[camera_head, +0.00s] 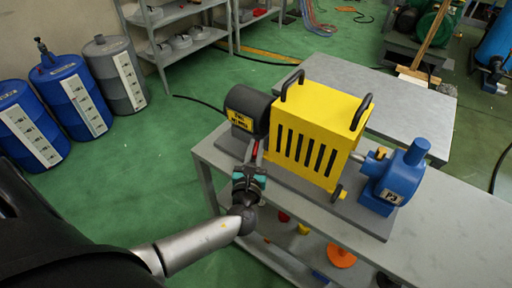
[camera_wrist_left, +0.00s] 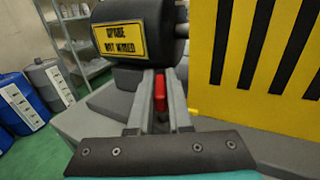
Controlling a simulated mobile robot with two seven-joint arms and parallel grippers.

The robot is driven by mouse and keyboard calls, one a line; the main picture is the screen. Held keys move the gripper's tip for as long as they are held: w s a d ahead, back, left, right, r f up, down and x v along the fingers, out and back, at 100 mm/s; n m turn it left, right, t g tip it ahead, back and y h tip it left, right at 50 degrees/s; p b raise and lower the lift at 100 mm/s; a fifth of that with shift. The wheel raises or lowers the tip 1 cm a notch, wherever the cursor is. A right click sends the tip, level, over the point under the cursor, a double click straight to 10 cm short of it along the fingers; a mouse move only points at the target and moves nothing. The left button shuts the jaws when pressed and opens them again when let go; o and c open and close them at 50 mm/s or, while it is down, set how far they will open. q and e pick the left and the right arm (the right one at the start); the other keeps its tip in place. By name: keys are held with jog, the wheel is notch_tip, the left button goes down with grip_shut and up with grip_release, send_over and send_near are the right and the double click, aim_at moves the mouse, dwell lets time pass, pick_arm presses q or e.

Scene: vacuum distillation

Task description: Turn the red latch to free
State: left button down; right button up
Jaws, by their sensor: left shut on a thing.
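The red latch (camera_wrist_left: 160,92) stands upright between the two grey fingers of my left gripper (camera_wrist_left: 160,118) in the left wrist view. The fingers are closed in around it. In the head view a small red part of the latch (camera_head: 255,151) shows at the tips of my left gripper (camera_head: 252,160), just below the black motor (camera_head: 248,108) and left of the yellow slotted cover (camera_head: 315,130). The latch's lower part is hidden by the gripper. My right gripper is not in either view.
A blue pump (camera_head: 394,182) marked P3 stands right of the yellow cover on the grey bench (camera_head: 455,215). Blue drums (camera_head: 68,95) and a grey drum (camera_head: 115,72) stand on the floor at left. Shelves (camera_head: 180,30) stand behind. The bench's right part is clear.

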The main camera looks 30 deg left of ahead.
pick_arm(q)
jog(key=shift+n+y, duration=0.3)
jog(key=shift+y, duration=0.1)
jog(key=shift+d+n+g+y, duration=0.1)
jog(key=shift+n+g+y, duration=0.5)
jog(key=shift+y, duration=0.1)
jog(key=n+g+y, duration=0.2)
jog(key=y, duration=0.1)
jog(key=shift+n+g+y+b, duration=1.2)
jog(key=shift+n+g+y, duration=0.65)
jog(key=shift+g, duration=0.45)
jog(key=shift+n+g, duration=0.25)
jog(key=shift+g, duration=0.05)
jog(key=c, duration=0.8)
grip_release()
jog(key=shift+c, duration=0.2)
